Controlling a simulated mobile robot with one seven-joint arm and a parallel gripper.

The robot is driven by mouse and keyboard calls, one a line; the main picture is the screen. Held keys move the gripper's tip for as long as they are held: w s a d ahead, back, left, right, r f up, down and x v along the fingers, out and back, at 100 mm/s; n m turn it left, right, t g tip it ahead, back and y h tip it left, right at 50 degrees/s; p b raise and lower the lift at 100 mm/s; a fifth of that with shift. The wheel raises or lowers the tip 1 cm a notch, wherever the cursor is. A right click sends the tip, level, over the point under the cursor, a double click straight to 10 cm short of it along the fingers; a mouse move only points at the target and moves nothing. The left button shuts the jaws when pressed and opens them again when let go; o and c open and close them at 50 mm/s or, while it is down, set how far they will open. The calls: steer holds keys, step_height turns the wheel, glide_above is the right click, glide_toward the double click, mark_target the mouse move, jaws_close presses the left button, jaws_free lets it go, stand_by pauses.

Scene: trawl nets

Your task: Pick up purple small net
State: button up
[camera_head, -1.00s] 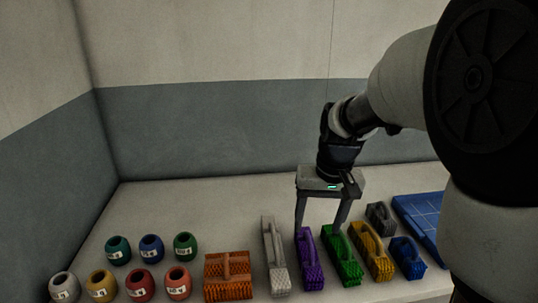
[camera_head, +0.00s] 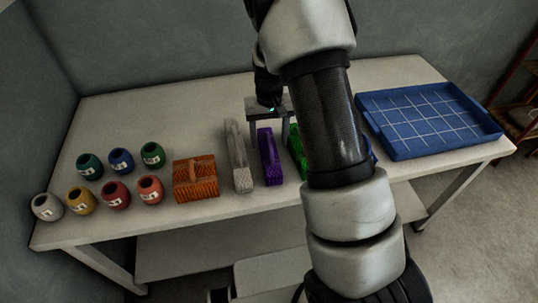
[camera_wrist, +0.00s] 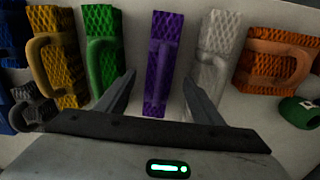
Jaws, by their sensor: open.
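The purple small net (camera_head: 270,158) is a narrow purple block with a handle on top, lying on the table between a white net and a green net. It also shows upright in the middle of the wrist view (camera_wrist: 161,62). My gripper (camera_head: 269,140) is open and empty above the far end of the purple net. In the wrist view the two fingers of my gripper (camera_wrist: 160,95) stand on either side of the purple net, apart from it. My arm hides part of the nets on the right in the head view.
A white net (camera_head: 238,160) and a green net (camera_head: 296,150) flank the purple one closely. An orange net (camera_head: 195,181) and several coloured pots stand to the left. A blue gridded tray (camera_head: 428,118) lies empty at the right. The back of the table is clear.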

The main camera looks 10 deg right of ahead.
steer(key=shift+w+f, duration=0.2)
steer(key=shift+f, duration=3.35)
steer(key=shift+c, duration=0.4)
steer(key=c, duration=1.2)
steer(key=shift+r, duration=0.1)
